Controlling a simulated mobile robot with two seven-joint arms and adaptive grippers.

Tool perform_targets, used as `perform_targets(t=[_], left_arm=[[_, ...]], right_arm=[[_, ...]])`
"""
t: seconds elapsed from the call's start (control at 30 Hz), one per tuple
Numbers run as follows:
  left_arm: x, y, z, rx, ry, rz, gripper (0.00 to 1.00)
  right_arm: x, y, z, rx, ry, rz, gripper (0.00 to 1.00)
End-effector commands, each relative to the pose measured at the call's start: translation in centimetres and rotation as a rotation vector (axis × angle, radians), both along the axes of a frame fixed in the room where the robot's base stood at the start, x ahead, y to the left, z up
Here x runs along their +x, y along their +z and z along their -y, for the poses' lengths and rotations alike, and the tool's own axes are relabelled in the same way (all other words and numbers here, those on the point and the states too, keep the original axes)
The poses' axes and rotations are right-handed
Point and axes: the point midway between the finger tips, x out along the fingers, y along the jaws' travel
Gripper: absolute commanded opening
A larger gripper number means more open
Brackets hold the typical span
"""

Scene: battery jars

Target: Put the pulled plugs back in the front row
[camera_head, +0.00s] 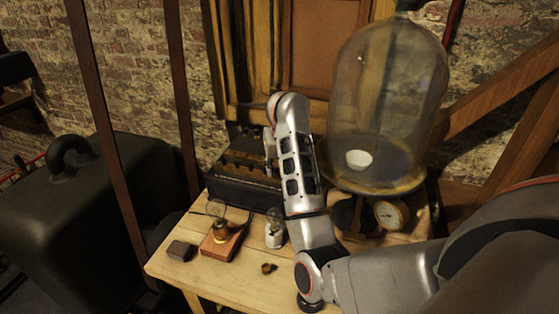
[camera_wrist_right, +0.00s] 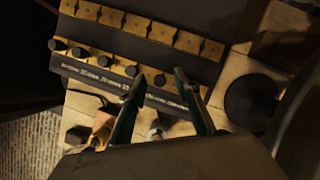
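The black plug box (camera_head: 240,192) stands at the back of the wooden table. In the right wrist view the box (camera_wrist_right: 100,78) has two rows of brass blocks. Several black-topped plugs (camera_wrist_right: 80,52) stand in its front row, nearest the lettering. My right gripper (camera_wrist_right: 160,76) is open over the right part of this row. One plug (camera_wrist_right: 160,79) shows between its fingertips; I cannot tell whether they touch it. In the head view my right gripper (camera_head: 270,150) is partly hidden by its arm. A small brown piece (camera_head: 268,268), perhaps a loose plug, lies near the table's front. My left gripper is out of view.
A lamp on a wooden base (camera_head: 220,243), a dark block (camera_head: 181,251) and a small glass jar (camera_head: 274,236) stand in front of the box. A large glass bell jar (camera_head: 385,110) stands close on the right. The table's front left (camera_head: 215,280) is clear.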

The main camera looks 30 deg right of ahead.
Motion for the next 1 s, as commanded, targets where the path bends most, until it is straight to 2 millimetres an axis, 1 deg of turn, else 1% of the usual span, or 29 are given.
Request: perform_targets(t=[0.17,0.3,0.5,0.7,1.0], left_arm=[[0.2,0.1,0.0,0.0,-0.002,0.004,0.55],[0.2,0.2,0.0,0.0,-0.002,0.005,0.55],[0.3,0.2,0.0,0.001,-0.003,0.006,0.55],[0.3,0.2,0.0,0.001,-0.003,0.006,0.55],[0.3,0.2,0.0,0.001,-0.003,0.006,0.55]], right_arm=[[0.1,2.5,0.0,-0.001,-0.001,0.007,0.32],[0.1,5.2,0.0,0.0,-0.002,0.008,0.32],[0.1,8.0,-0.1,0.001,-0.001,0.006,0.32],[0.1,9.4,0.0,0.001,-0.001,0.002,0.32],[0.0,9.8,0.0,-0.001,0.0,0.002,0.32]])
